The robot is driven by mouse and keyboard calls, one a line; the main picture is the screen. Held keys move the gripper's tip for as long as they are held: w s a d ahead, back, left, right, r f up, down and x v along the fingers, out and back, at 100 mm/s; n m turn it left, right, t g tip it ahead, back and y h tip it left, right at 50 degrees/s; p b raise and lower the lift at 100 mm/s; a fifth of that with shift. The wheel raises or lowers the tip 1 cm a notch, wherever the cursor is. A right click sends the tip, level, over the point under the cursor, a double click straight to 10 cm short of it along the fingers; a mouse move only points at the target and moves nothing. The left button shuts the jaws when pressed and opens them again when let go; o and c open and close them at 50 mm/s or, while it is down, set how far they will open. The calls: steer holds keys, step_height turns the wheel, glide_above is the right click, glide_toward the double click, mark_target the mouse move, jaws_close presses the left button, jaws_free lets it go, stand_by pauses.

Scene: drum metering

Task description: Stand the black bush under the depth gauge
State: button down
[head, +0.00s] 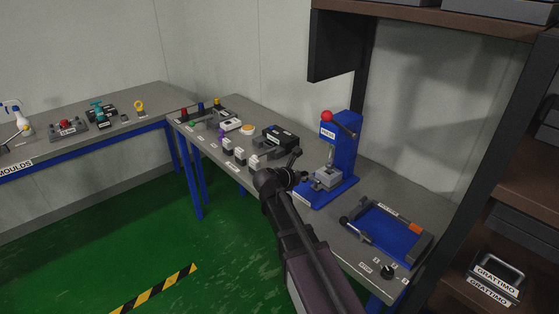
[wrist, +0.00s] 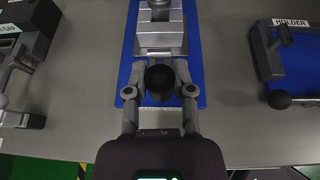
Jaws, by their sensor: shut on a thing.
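The black bush (wrist: 160,80) shows end-on between the two fingers of my gripper (wrist: 160,92) in the wrist view. My gripper is shut on it, over the front part of a blue base. Just beyond the bush is a stepped grey block (wrist: 159,42), with a round grey part (wrist: 160,12) above its far end. In the head view my gripper (head: 292,178) is at the front left of a blue upright stand (head: 345,150) with a red ball on top. The bush is hard to make out there.
A blue holder tray (head: 388,236) with a black ball-ended lever is to the right; it also shows in the wrist view (wrist: 300,75). A dark boxed device (head: 280,137) and several small white-labelled blocks stand to the left.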

steer(key=shift+n+t+y, duration=0.3)
steer(key=shift+n+t, duration=0.1)
steer(key=shift+w+d+f+b, duration=0.1)
steer(key=shift+w+f+b, duration=0.2)
steer(key=shift+f+b, duration=0.35)
steer(key=shift+w+d+f+b, duration=0.1)
steer(key=shift+w+f+b, duration=0.3)
steer(key=shift+f, duration=0.4)
steer(key=shift+w+d+f+b, duration=0.1)
steer(key=shift+w+f+b, duration=0.1)
steer(key=shift+f+b, duration=0.5)
steer(key=b, duration=0.1)
glide_above(304, 166)
steer(key=s, duration=0.4)
steer(key=shift+w+a+f, duration=0.25)
steer(key=shift+a+f, duration=0.2)
steer(key=shift+f, duration=0.3)
steer(key=shift+f, duration=0.1)
steer(key=shift+f+b, duration=1.7)
steer(key=shift+b, duration=0.2)
steer(key=shift+f, duration=0.2)
steer(key=shift+c, duration=2.4)
jaws_free()
steer(key=shift+r, duration=0.1)
